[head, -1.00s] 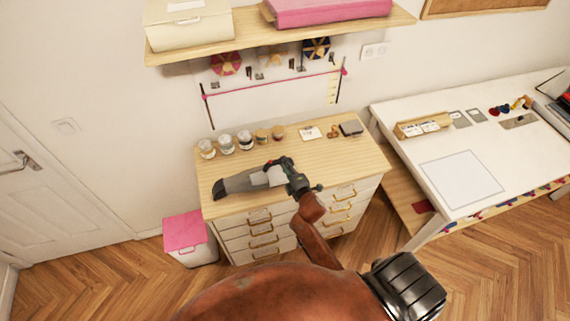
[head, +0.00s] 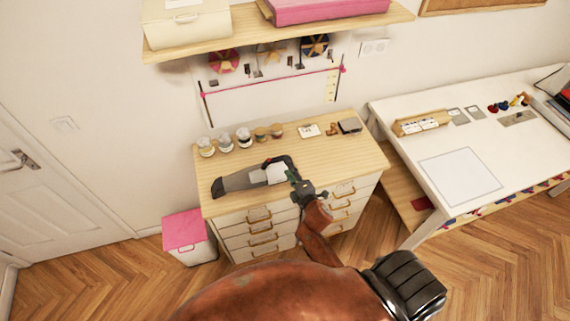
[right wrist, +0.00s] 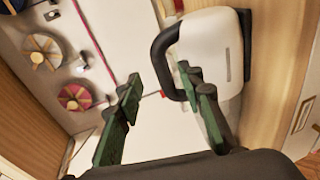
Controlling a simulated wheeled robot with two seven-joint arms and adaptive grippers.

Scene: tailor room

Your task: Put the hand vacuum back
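The hand vacuum (head: 262,175) lies on top of the wooden-topped drawer cabinet (head: 350,165). It has a grey nozzle pointing left, a white body and a dark handle at its right end. My right gripper (head: 299,186) is just off the handle end, near the cabinet's front edge. In the right wrist view my right gripper (right wrist: 163,90) has its two green fingers spread apart with nothing clamped between them. The vacuum (right wrist: 215,50) shows there beyond the fingertips, its black loop handle nearest the right finger. My left gripper is not in view.
Several small jars (head: 243,138) stand along the back of the cabinet top, with a card (head: 309,130) and a dark box (head: 349,126) right of them. A shelf (head: 220,38) hangs above. A white table (head: 400,150) stands at right, a pink-lidded bin (head: 183,230) at left.

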